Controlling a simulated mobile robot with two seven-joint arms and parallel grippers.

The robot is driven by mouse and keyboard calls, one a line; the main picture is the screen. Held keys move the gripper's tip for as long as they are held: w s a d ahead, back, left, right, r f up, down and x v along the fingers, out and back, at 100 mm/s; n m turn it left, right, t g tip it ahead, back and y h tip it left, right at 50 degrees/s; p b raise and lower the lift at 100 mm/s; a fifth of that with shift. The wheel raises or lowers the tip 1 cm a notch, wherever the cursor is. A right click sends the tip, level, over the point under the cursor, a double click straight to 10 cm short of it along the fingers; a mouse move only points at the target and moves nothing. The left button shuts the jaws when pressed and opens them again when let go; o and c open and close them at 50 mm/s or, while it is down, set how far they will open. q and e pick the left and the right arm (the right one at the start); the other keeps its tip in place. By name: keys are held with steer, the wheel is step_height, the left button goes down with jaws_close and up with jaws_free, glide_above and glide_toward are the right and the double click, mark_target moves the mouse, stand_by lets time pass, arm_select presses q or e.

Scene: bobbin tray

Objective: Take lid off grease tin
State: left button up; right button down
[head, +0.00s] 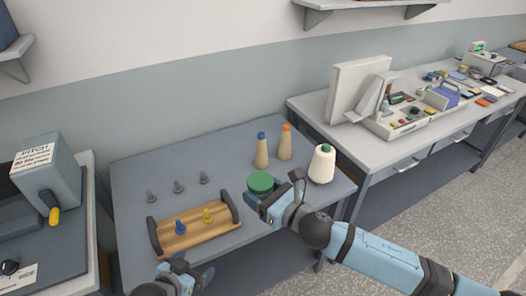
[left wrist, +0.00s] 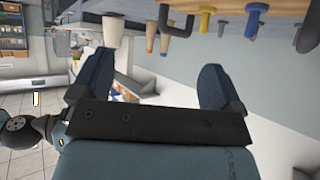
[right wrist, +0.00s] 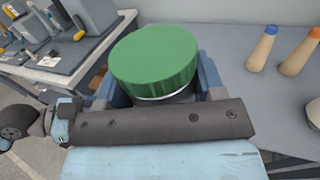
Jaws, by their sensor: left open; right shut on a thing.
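The grease tin with its round green lid (head: 261,182) is at the front right part of the grey table. In the right wrist view the green lid (right wrist: 155,60) fills the space above the palm, with a pale metal rim under it. My right gripper (head: 268,203) is shut on the tin, one finger on each side. The lid sits on the tin; the tin's lower part is hidden by my gripper. My left gripper (head: 190,273) is open and empty at the table's front edge, and its spread fingers show in the left wrist view (left wrist: 155,75).
A wooden tray (head: 190,236) with dark handles holds a blue and a yellow peg. Two cone bobbins (head: 262,153), blue-topped and orange-topped, stand behind the tin. A cream thread cone (head: 322,166) stands close to its right.

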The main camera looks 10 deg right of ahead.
arm_select(q)
steer(key=w+d+r+m+g+h, duration=0.2)
steer(key=w+d+r+m, duration=0.25)
steer(key=w+r, duration=0.45)
steer(key=w+d+r+m+g+h, duration=0.1)
steer(key=w+d+r+m+g, duration=0.15)
steer(key=w+r+m, duration=0.55)
step_height(320, 180, up, 13)
steer(key=m+g+y, duration=0.5)
steer(key=m+y, duration=0.2)
glide_above(263, 181)
steer(key=w, duration=0.1)
steer(key=shift+d+r, duration=0.1)
steer(key=shift+d, duration=0.05)
steer(key=shift+s+r+m+y, duration=0.25)
steer(key=shift+s+m+y, duration=0.2)
steer(key=shift+y, duration=0.45)
steer(key=shift+a+f, duration=0.2)
steer(key=shift+f, duration=0.05)
step_height(263, 181, down, 7)
steer(key=shift+f, duration=0.2)
